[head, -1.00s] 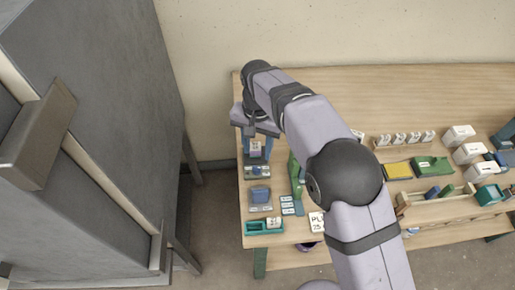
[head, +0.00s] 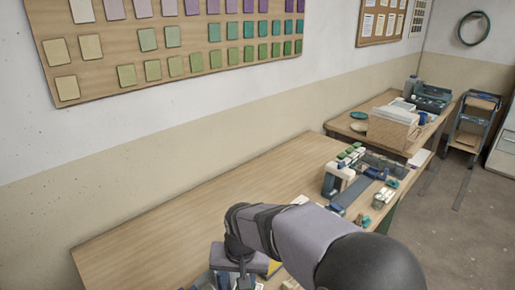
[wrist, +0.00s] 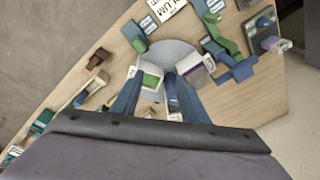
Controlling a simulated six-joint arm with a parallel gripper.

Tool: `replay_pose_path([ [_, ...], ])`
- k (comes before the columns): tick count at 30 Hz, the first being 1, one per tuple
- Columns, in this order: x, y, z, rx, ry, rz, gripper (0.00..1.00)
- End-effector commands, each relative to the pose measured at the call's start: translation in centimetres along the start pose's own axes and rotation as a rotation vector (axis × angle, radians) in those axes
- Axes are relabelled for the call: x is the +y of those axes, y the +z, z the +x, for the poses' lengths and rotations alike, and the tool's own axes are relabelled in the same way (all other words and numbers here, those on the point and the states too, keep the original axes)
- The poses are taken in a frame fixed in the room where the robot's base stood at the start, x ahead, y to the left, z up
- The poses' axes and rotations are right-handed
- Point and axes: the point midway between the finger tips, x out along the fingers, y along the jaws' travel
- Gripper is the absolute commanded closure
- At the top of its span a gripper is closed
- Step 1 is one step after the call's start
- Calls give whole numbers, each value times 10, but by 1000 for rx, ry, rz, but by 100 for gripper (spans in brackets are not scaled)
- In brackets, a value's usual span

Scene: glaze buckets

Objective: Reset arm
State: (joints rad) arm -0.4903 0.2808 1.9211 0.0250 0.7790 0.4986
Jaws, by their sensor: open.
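My arm reaches over the wooden table (head: 190,215) in the head view. My gripper (head: 233,278) is at the bottom of that view, and its fingertips are cut off or hidden. In the wrist view my gripper (wrist: 157,92) is open, its two blue fingers apart and pointing down toward the table. A white block with a green face (wrist: 150,78) and a white block with a purple face (wrist: 194,70) appear near the fingertips, by a grey round patch (wrist: 170,52). I cannot tell whether the fingers touch them. I see nothing clearly held.
Blue and green holders (wrist: 220,42) are at the upper right of the wrist view. A brown block (wrist: 98,59) lies at left. In the head view, small racks (head: 345,180) crowd the table's right end; its left part is clear. A colour-tile board (head: 170,40) hangs on the wall.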

Motion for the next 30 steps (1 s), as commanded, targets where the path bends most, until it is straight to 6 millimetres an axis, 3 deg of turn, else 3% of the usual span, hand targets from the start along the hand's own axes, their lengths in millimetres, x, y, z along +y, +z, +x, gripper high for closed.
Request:
replay_pose_path([
  [1,37,10,4,-10,19,10,59],
  [6,131,58,11,-55,66,-2,59],
  [9,167,91,15,-83,82,-9,59],
  [12,190,118,20,-105,90,-16,59],
  [18,209,147,24,-128,94,-26,59],
  [30,211,151,24,-132,94,-29,59],
])
